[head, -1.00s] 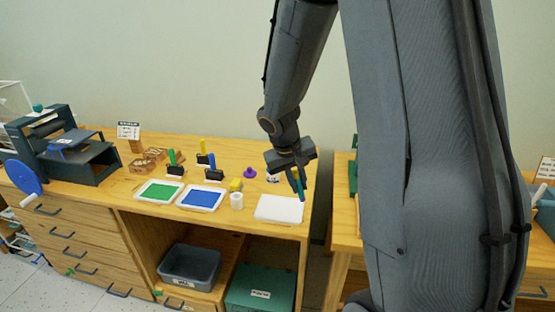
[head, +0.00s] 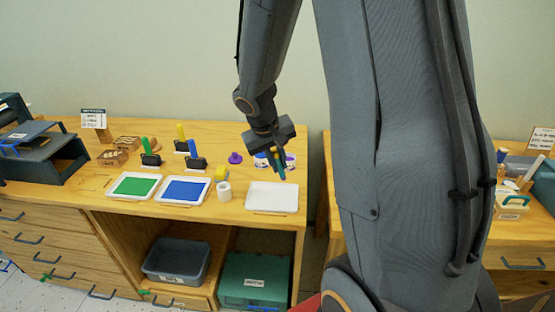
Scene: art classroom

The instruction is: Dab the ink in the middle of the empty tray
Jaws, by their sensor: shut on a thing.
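The empty white tray (head: 272,197) lies flat near the front right of the wooden table. No ink shows on it. My gripper (head: 274,152) is behind and above the tray, pointing down. It is shut on a slim blue-teal tool (head: 281,172), whose lower end shows just above the tray's back edge. Whether the tip carries ink is too small to tell. Two small jars with dark labels stand behind, a left one (head: 261,160) and a right one (head: 291,161), partly hidden by the gripper.
A green-inked tray (head: 134,186) and a blue-inked tray (head: 183,190) lie to the left, with rollers behind them. My arm covers the right.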

